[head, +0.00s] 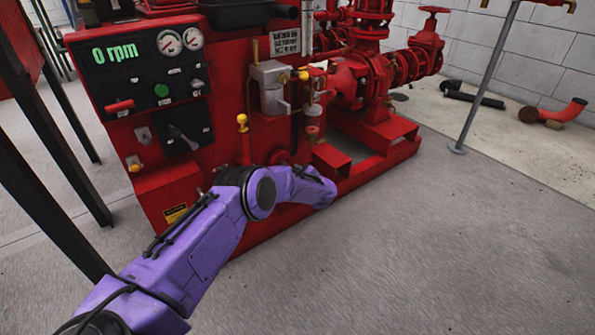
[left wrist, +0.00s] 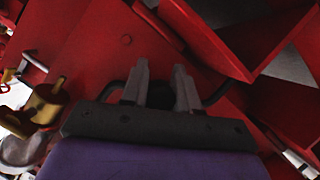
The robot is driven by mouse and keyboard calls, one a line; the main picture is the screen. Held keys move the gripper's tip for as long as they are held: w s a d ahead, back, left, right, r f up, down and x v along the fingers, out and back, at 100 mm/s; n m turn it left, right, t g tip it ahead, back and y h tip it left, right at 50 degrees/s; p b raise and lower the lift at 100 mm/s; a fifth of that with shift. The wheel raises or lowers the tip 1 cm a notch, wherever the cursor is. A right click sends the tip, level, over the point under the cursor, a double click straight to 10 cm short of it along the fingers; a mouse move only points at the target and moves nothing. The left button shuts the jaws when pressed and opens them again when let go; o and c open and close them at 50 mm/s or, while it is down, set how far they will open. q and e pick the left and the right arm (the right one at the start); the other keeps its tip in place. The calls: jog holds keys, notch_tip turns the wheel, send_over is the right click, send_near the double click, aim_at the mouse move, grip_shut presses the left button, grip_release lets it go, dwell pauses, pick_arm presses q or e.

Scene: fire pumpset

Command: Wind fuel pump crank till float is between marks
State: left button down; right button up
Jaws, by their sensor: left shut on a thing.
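My left gripper (left wrist: 160,80) shows in the left wrist view with both grey fingers around a dark handle (left wrist: 160,96), which looks like the crank. A black bent rod (left wrist: 216,93) shows on either side of the fingers. In the head view my left arm reaches low to the front of the red pump set, and its forearm and wrist hide the fingers and the handle. A grey metal unit (head: 271,90) with a small glass-like cup (head: 313,112) beside it stands above my wrist. I cannot make out a float or marks. My right gripper is not in view.
The control panel (head: 150,75) reads 0 rpm and has two gauges. A yellow-knobbed lever (head: 242,122) stands just above my forearm. Red base rails (head: 385,150) run to the right. A grey post (head: 487,75) stands farther right. The floor in front is clear.

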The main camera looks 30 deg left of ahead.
pick_arm(q)
jog(key=shift+s+a+f+m+g, duration=0.1)
jog(key=shift+s+f+m+g, duration=0.3)
jog(key=shift+m, duration=0.3)
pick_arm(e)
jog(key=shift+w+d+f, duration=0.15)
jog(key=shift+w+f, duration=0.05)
pick_arm(q)
jog(key=c, duration=0.9)
grip_release()
jog(key=shift+r, duration=0.1)
jog(key=p+v, duration=0.5)
jog(key=v, duration=0.5)
jog(key=shift+d+p, duration=0.25)
jog(key=shift+p, duration=0.15)
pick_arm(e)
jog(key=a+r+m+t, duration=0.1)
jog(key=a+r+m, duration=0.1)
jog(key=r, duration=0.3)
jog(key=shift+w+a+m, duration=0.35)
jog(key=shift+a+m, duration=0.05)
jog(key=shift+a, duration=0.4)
